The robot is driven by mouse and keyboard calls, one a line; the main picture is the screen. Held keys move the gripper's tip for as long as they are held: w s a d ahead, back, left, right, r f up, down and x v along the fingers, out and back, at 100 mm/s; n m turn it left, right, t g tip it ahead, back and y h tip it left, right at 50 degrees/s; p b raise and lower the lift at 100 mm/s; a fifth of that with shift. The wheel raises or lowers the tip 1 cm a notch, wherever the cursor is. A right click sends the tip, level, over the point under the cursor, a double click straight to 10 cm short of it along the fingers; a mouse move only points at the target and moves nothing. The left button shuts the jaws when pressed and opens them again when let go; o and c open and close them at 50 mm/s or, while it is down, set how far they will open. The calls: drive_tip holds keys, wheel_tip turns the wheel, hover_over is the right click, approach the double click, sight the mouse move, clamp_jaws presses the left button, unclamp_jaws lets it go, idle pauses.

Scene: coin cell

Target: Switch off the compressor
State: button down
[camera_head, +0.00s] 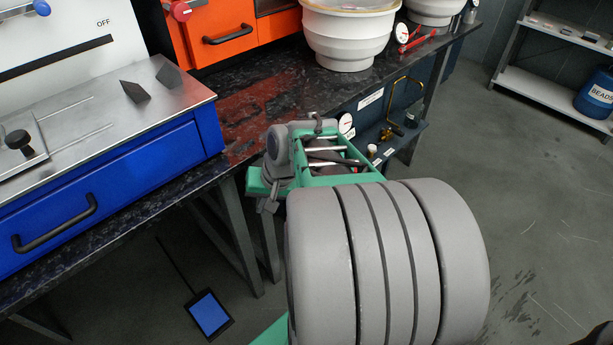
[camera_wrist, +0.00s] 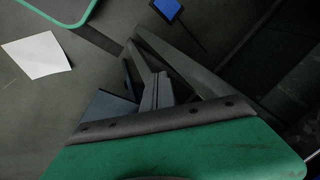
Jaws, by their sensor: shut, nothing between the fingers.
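I cannot tell for sure which thing is the compressor. A blue machine (camera_head: 110,178) stands on the bench at the left of the head view, with a steel top and a white upright panel (camera_head: 70,25) lettered "OFF". Beyond my arm, a dark blue unit (camera_head: 408,128) with gauges and a brass pipe loop (camera_head: 405,100) sits low by the bench edge; my arm partly hides it. My gripper (camera_wrist: 160,80) is shut and empty in the wrist view, pointing down over the floor and touching nothing visible. In the head view my arm hides its fingertips.
The dark bench (camera_head: 285,100) runs diagonally, with an orange cabinet (camera_head: 225,25) and white ribbed vessels (camera_head: 348,35) on it. Bench legs stand below. A black-and-blue dustpan-like thing (camera_head: 208,315) lies on the floor. A shelf (camera_head: 550,90) and blue drum (camera_head: 597,95) stand right. Floor between is clear.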

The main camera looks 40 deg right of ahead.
drive_tip(key=s+d+m+t, duration=0.2)
drive_tip(key=d+m, duration=0.3)
drive_tip(key=d, duration=0.5)
drive_tip(key=s+d+f+m+t+h+b, duration=0.1)
drive_tip(key=d+m, duration=0.4)
drive_tip(key=d, duration=0.5)
drive_tip(key=shift+s+f+m+t, duration=0.15)
drive_tip(key=shift+s+m+t, duration=0.15)
drive_tip(key=shift+s+t, duration=0.7)
drive_tip(key=shift+w+d+f, duration=0.1)
drive_tip(key=shift+w, duration=0.05)
drive_tip(key=b+x, duration=0.2)
drive_tip(key=x, duration=0.2)
drive_tip(key=w+r+b+x, duration=0.1)
drive_tip(key=x, duration=0.3)
drive_tip(key=b+x, duration=0.2)
drive_tip(key=x, duration=0.2)
drive_tip(key=shift+w+b, duration=0.35)
drive_tip(key=shift+w, duration=0.45)
drive_tip(key=shift+r, duration=0.1)
